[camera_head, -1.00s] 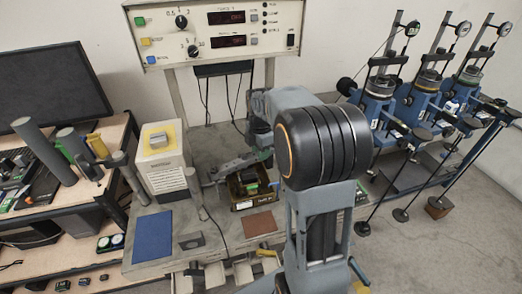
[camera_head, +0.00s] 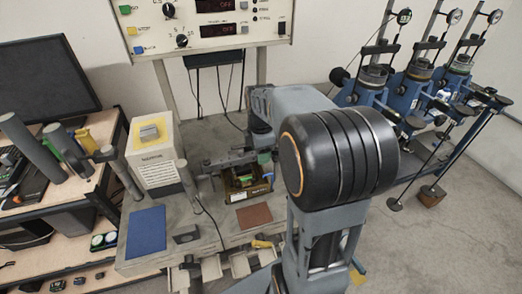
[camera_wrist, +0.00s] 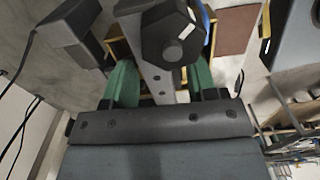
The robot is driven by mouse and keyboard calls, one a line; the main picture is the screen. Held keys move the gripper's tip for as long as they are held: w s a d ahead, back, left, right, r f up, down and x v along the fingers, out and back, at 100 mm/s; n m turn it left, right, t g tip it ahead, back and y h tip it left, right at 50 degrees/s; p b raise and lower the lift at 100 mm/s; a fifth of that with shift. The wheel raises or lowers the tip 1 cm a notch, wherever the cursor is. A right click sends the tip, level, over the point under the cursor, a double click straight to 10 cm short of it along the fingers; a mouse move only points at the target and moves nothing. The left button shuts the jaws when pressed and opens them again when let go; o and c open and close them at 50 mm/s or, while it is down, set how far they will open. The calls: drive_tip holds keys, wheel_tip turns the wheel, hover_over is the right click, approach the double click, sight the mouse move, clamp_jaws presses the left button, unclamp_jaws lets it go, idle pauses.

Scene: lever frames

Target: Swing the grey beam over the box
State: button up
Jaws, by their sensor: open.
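The grey beam (camera_head: 230,160) runs sideways at the back of the bench, by the far edge of the open box (camera_head: 262,188). In the wrist view the beam (camera_wrist: 158,82) passes between the two green fingers of my gripper (camera_wrist: 161,72), which stand apart on either side of it. A dark knob (camera_wrist: 175,36) sits on the beam. Light brown box edges (camera_wrist: 120,50) show beneath and beside it. In the head view my gripper (camera_head: 264,156) is partly hidden by my arm. The box holds small green and yellow items.
A white box with a yellow top (camera_head: 158,160) stands left of the beam. Upright grey posts (camera_head: 120,172), a blue mat (camera_head: 146,231) and a brown mat (camera_head: 254,216) are on the bench. A control console (camera_head: 210,25) rises behind. Blue test stands (camera_head: 415,90) stand right.

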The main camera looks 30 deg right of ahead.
drive_tip(key=shift+r, duration=0.1)
wheel_tip(320, 180, up, 14)
idle(0.6)
drive_tip(key=shift+f, duration=0.2)
idle(0.3)
